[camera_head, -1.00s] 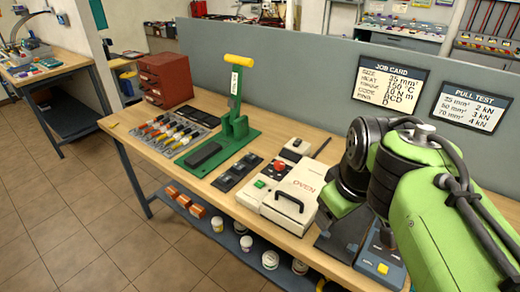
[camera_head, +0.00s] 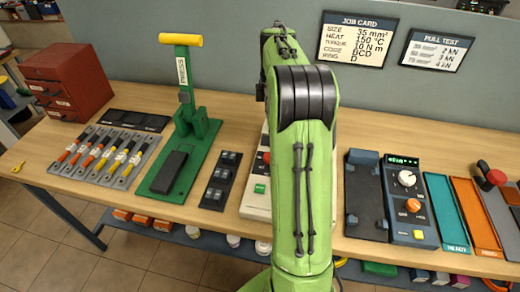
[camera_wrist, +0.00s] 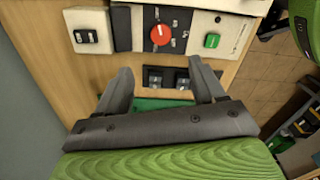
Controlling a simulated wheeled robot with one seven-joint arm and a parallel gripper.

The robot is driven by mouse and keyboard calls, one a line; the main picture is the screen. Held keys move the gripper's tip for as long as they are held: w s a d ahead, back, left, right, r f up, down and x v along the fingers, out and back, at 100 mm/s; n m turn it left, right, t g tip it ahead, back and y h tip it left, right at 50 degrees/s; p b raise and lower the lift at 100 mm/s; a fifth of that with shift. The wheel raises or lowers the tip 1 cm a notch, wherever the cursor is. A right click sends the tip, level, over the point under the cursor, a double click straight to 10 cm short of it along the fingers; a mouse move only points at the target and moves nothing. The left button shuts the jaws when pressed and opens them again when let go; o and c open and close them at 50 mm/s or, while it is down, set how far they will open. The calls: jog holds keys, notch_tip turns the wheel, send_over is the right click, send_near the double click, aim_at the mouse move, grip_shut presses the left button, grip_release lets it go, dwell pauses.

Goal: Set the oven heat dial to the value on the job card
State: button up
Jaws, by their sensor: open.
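The job card (camera_head: 352,40) on the grey partition reads heat 150 °C. The cream oven (camera_head: 254,207) is mostly hidden behind my arm in the head view; its panel (camera_wrist: 213,21) crosses the top of the wrist view. The red heat dial (camera_wrist: 160,35) has a white pointer mark and small markings around it, too small to read. A green button (camera_wrist: 212,40) is to its right. My gripper (camera_wrist: 161,72) is open and empty, its fingertips just short of the panel's near edge, apart from the dial in the picture. The head view hides the fingers.
A green press (camera_head: 190,125) with a yellow handle and a dark switch block (camera_head: 220,180) stand left of the oven. A control box (camera_head: 410,205) with white and orange knobs, then teal (camera_head: 446,210) and orange trays, lie right. A small black switch (camera_wrist: 85,36) is beside the panel.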

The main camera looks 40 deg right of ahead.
notch_tip(320, 180, down, 15)
jog(key=b, duration=0.4)
jog(key=shift+r, duration=0.1)
jog(key=shift+s, duration=0.1)
jog(key=c, duration=1.1)
jog(key=shift+o, duration=0.2)
